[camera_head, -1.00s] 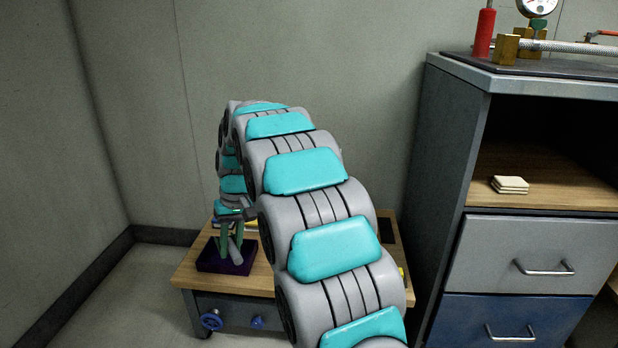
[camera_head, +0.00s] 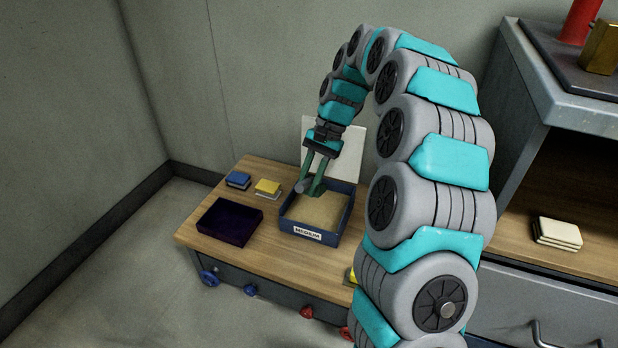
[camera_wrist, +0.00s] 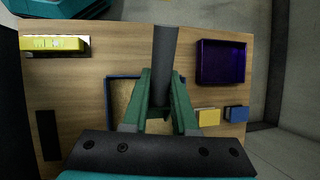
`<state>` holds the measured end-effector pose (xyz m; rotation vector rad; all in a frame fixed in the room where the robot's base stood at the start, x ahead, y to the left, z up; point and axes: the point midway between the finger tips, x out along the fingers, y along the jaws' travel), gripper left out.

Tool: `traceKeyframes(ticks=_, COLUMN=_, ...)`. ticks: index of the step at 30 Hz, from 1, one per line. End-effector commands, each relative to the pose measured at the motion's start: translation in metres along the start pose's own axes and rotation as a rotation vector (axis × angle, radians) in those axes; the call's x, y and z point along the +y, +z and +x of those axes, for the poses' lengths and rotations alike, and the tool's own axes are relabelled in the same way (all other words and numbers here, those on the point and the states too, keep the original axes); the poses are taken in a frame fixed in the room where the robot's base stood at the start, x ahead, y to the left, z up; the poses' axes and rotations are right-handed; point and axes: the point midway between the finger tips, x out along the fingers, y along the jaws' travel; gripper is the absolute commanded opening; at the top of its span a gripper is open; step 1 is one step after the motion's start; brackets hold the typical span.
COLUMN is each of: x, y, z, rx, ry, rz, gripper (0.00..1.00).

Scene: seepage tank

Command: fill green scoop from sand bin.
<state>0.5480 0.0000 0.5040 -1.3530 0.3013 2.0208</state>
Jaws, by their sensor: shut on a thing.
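The sand bin (camera_head: 330,239) is a dark blue open box labelled MEDIUM, holding tan sand, on the wooden table top. In the wrist view the bin (camera_wrist: 107,92) lies below my gripper, partly hidden by it. My gripper (camera_head: 312,187) points down over the bin's left part. It is shut on a grey, rod-like piece (camera_head: 303,187), which also shows in the wrist view (camera_wrist: 165,48) running away between the green fingers. I take this piece as part of the scoop; its green part cannot be told from the fingers. Whether it touches the sand is unclear.
A dark purple tray (camera_head: 205,217) stands empty left of the bin. Blue (camera_head: 238,180) and yellow (camera_head: 268,187) blocks lie behind it. A white panel (camera_head: 347,152) stands behind the bin. A cabinet (camera_head: 520,90) with pale tiles (camera_head: 559,233) is at right.

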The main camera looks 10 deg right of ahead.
Motion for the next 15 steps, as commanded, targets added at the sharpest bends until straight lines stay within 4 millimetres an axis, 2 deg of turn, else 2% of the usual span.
traceKeyframes(ticks=15, x=0.008, y=-0.019, z=0.04, rx=-0.001, ry=0.002, rz=-0.002, gripper=0.0)
